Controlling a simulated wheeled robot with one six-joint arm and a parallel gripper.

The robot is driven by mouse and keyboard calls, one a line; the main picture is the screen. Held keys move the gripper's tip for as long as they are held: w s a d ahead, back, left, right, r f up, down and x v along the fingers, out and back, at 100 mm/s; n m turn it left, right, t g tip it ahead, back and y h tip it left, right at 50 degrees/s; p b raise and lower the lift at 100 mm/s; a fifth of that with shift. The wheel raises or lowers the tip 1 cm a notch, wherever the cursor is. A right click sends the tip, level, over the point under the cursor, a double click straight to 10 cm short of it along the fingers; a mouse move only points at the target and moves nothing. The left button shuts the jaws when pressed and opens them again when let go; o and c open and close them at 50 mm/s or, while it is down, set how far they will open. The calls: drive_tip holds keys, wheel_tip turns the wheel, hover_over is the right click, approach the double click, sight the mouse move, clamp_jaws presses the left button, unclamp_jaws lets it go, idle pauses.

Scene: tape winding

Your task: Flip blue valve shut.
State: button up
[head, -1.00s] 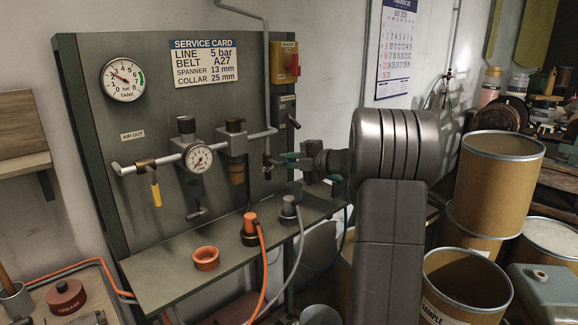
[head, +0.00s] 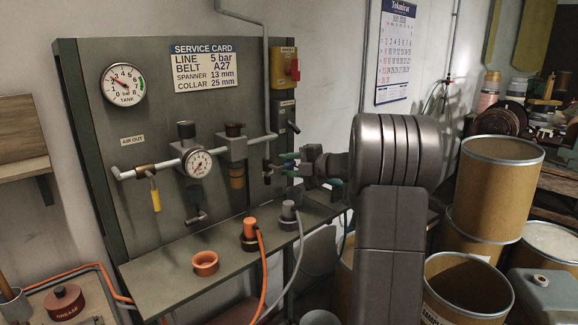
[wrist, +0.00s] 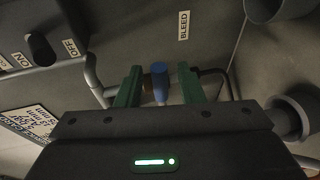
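The blue valve handle (wrist: 160,80) shows in the wrist view as a short upright blue lever on the small pipework below the BLEED label. My gripper (wrist: 161,88) is open. One green finger stands on each side of the blue handle in that picture, with a gap on both sides; I cannot tell how far the fingertips are from it in depth. In the head view my gripper (head: 290,164) points left at the lower end of the vertical pipe, at the panel's right side. I cannot make out the blue handle there.
The panel carries a yellow-handled valve (head: 155,195), a pressure gauge (head: 198,163) and a yellow switch box (head: 284,67). Below my gripper, a shelf (head: 165,284) holds orange and grey hose fittings. Fibre drums (head: 497,180) stand at the right. The wrist view shows an ON/OFF box (wrist: 40,45).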

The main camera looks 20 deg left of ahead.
drive_tip(key=v, duration=1.3)
drive_tip(key=shift+d+b, duration=0.35)
drive_tip(key=shift+b, duration=0.05)
drive_tip(key=shift+a, duration=0.1)
drive_tip(key=x, duration=1.3)
drive_tip(key=shift+a+p, duration=0.35)
drive_tip(key=shift+p, duration=0.05)
drive_tip(key=shift+d, duration=0.15)
drive_tip(key=v, duration=1.3)
drive_tip(key=x, duration=1.3)
drive_tip(key=shift+a, duration=0.2)
drive_tip(key=shift+f+m+g+y+p, duration=0.15)
drive_tip(key=shift+f+m+y+p, duration=0.15)
drive_tip(key=shift+m, duration=0.3)
drive_tip(key=shift+f+m+g+y+p, duration=0.2)
drive_tip(key=shift+m+p, duration=0.15)
drive_tip(key=shift+m, duration=0.25)
drive_tip(key=shift+d, duration=0.15)
